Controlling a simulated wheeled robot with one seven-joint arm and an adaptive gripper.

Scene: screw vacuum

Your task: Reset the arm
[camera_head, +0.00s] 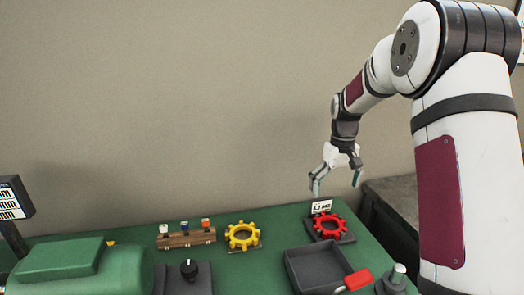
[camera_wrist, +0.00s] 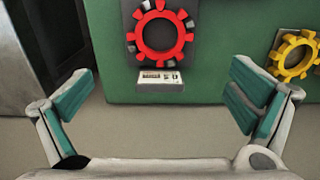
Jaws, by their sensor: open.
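My gripper (camera_head: 336,183) is open and empty, held in the air above the back right of the green table (camera_head: 128,236). In the wrist view my gripper (camera_wrist: 160,100) shows its two teal-padded fingers spread wide with nothing between them. A red gear (camera_head: 328,226) on a dark base lies below the fingers, with a small label card behind it. The red gear (camera_wrist: 160,34) also shows at the top of the wrist view, beyond the fingertips and apart from them.
A yellow gear (camera_head: 243,237), a wooden rack (camera_head: 187,239) with several small coloured pieces, a dark grey tray (camera_head: 312,266), a red-handled item (camera_head: 357,280), a black knob (camera_head: 189,268) and a green machine (camera_head: 75,266) stand on the table. The air around my gripper is clear.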

